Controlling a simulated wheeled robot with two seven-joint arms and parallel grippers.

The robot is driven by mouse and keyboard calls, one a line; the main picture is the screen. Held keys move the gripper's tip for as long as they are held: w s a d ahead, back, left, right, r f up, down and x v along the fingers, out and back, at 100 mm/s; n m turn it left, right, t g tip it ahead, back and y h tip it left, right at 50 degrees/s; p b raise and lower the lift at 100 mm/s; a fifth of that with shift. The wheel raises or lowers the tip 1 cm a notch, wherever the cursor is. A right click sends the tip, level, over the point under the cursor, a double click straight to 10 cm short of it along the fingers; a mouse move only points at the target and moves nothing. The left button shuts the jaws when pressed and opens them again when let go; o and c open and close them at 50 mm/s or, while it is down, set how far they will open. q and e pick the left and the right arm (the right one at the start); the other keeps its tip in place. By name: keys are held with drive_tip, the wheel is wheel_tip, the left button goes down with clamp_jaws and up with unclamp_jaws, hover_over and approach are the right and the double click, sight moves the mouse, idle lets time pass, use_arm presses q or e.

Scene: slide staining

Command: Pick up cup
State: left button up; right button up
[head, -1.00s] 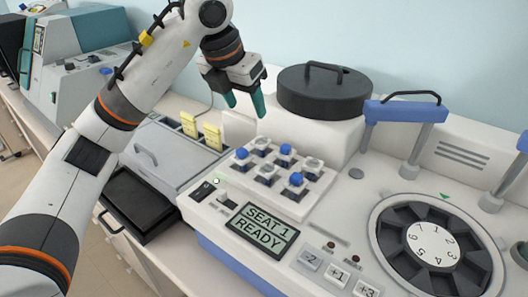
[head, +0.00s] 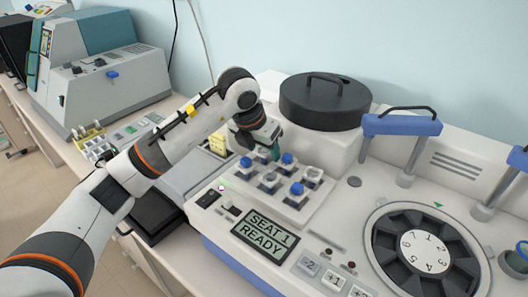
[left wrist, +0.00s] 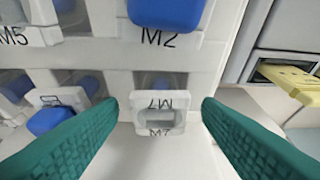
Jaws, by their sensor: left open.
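Several small cups sit in the white rack (head: 318,206) on the machine, some with blue tops, such as the blue cup (head: 297,188), and some pale. My left gripper (head: 272,153) is over the rack's back edge, pointing down; its arm partly hides the far cups. In the left wrist view the teal fingers of my left gripper (left wrist: 160,104) are spread apart and empty. A pale square-topped cup marked M7 (left wrist: 160,116) shows between the fingertips, with no visible contact. A blue cup marked M2 (left wrist: 165,12) is above it in that view. My right gripper does not show.
A black lidded pot (head: 325,102) stands close behind the rack. A numbered carousel (head: 425,252) and blue-topped handle (head: 402,124) are to the right.

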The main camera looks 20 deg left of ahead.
use_arm(q)
drive_tip(key=c, duration=1)
drive_tip(key=shift+r, duration=0.1)
drive_tip(key=shift+c, duration=0.3)
